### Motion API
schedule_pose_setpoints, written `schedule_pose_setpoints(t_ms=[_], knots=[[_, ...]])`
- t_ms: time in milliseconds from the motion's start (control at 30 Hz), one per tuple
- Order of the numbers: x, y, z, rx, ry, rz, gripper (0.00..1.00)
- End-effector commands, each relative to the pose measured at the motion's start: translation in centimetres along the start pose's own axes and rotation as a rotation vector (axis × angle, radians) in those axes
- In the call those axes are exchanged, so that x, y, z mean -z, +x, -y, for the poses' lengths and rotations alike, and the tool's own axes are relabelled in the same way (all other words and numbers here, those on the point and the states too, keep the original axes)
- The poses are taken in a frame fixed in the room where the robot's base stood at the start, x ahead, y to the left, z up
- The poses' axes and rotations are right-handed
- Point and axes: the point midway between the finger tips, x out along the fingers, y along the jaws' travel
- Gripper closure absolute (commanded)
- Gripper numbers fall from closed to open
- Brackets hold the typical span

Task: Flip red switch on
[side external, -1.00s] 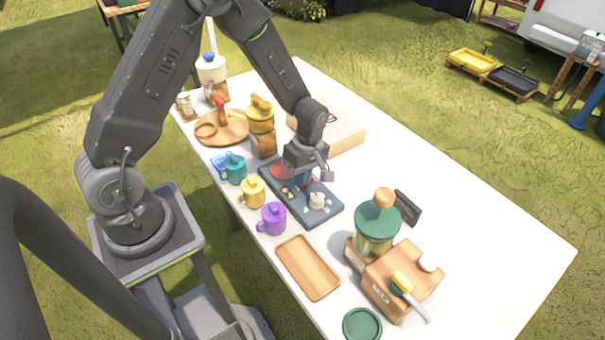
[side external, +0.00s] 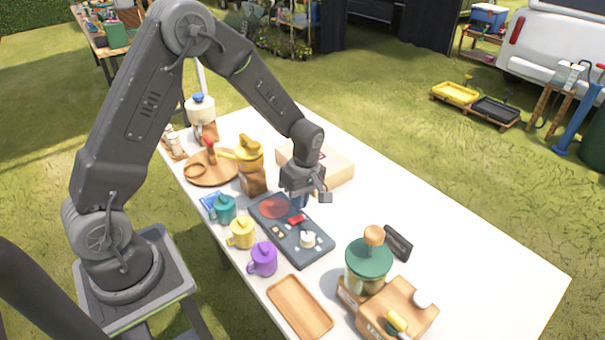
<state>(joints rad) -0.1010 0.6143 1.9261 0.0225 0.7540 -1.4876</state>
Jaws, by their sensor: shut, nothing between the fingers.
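The red switch (side external: 296,220) sits on a dark panel (side external: 316,252) in the middle of the white table. The panel also carries a flat dark-red disc (side external: 273,208), a white knob (side external: 308,239) and small tan pieces. My gripper (side external: 299,203) points down just above and behind the red switch. It is shut and empty, with blue fingertips partly visible. It looks slightly apart from the switch, though I cannot be sure from this angle. Which way the switch is tipped is too small to tell.
Teal, yellow and purple mugs (side external: 263,258) line the panel's near left side. A yellow-topped grinder (side external: 250,160) and a pale box (side external: 335,172) stand behind. The table's right side is clear.

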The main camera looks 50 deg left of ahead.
Motion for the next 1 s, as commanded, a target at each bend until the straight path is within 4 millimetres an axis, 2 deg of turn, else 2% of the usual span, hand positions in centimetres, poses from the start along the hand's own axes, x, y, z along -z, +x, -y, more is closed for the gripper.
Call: schedule_pose_setpoints(t_ms=[33,200,433,633,1000], knots=[[0.0,-1.4,-0.1,-0.008,0.000,-0.001,1.00],[0.0,-5.3,-0.1,-0.007,0.001,-0.001,1.00],[0.0,-9.2,-0.1,-0.003,0.001,0.000,1.00],[0.0,-10.5,0.0,0.001,0.001,0.000,1.00],[0.0,-10.6,0.2,0.001,0.000,0.000,1.00]])
